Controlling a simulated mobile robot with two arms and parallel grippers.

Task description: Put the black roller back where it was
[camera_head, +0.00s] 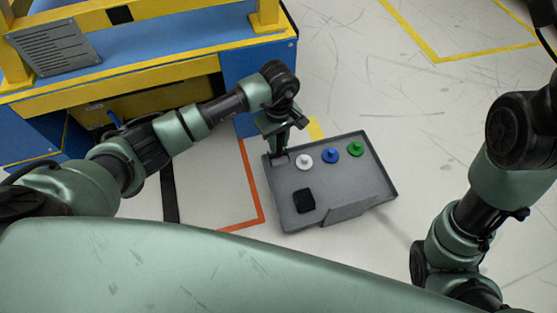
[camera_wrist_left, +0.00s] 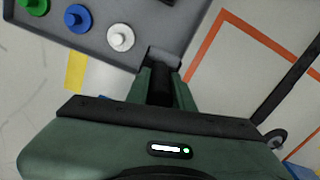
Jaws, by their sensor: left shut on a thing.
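The grey dashboard module (camera_head: 350,180) lies tilted in the picture on the floor area right of the blue bench. My left gripper (camera_head: 281,148) is at the module's upper left corner, pointing down. It is shut on a dark piece that looks like the black roller (camera_wrist_left: 160,86), mostly hidden between the fingers. In the left wrist view, the fingers (camera_wrist_left: 161,82) are right by a grey bracket (camera_wrist_left: 165,57) at the module's corner. Whether the roller touches the bracket I cannot tell. My right gripper is out of view.
White (camera_head: 304,161), blue (camera_head: 329,153) and green (camera_head: 356,148) knobs stand in a row on the module, right of the gripper. A black square (camera_head: 304,201) sits nearer its front left. The blue and yellow bench (camera_head: 150,60) stands at the upper left.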

